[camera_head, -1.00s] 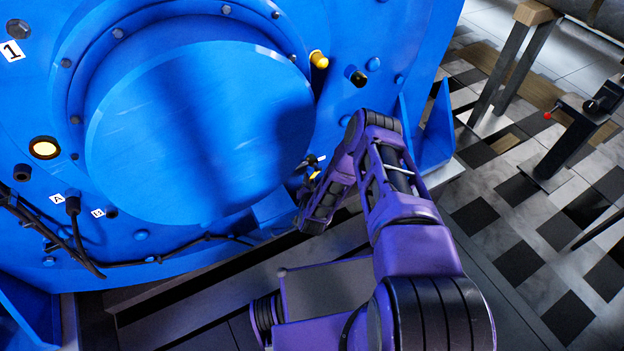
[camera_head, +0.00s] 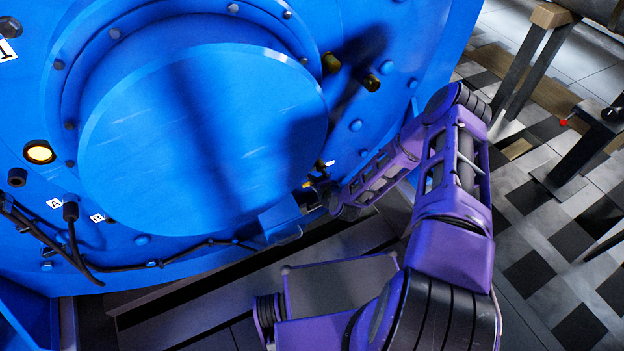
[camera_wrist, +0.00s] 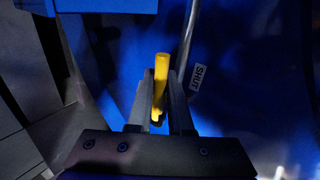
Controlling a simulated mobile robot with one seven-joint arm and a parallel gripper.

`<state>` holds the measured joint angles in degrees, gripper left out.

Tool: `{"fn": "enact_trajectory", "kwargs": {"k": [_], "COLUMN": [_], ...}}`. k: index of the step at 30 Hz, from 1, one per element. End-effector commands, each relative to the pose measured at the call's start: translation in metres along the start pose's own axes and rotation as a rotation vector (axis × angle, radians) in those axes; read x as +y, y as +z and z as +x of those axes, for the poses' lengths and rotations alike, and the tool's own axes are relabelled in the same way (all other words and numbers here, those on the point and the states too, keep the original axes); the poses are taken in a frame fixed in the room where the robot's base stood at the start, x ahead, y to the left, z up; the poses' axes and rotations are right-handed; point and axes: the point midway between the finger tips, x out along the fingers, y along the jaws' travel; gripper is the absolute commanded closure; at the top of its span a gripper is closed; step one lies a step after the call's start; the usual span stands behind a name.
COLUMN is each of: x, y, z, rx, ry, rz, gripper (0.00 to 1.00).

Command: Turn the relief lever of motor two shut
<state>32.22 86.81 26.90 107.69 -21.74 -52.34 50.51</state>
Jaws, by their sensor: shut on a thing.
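A yellow lever (camera_wrist: 161,72) stands upright in the middle of the wrist view, between the two fingers of my gripper (camera_wrist: 163,98). My gripper is shut on it, and the lever's top sticks out past the fingertips. A white label reading SHUT (camera_wrist: 197,79) is to the right of the lever, apart from it. In the head view my gripper (camera_head: 317,190) is at the lower right edge of the round cover of the blue motor (camera_head: 205,140); the lever there is mostly hidden. A plate reading 1 (camera_head: 8,50) is partly cut off on this motor.
Black cables (camera_head: 125,252) run along the motor's lower side. A lit round window (camera_head: 39,152) is at the left. A metal stand (camera_head: 575,150) is at the right, with open tiled floor around it.

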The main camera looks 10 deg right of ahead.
Motion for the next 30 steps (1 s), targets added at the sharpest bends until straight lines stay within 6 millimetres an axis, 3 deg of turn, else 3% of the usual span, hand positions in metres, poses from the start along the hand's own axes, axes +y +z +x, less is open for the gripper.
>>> {"fn": "enact_trajectory", "kwargs": {"k": [19,20,24,30], "x": [-0.0013,-0.0014,-0.0008,0.0002], "y": [0.0004,0.0005,0.0008,0.0013], "z": [-0.0056,-0.0056,-0.0058,-0.0061], "rx": [-0.026,-0.026,-0.026,-0.027], "ry": [-0.006,-0.006,-0.005,-0.003], "rz": [0.043,0.043,0.043,0.043], "gripper": [1.0,0.8,0.55,0.52]}}
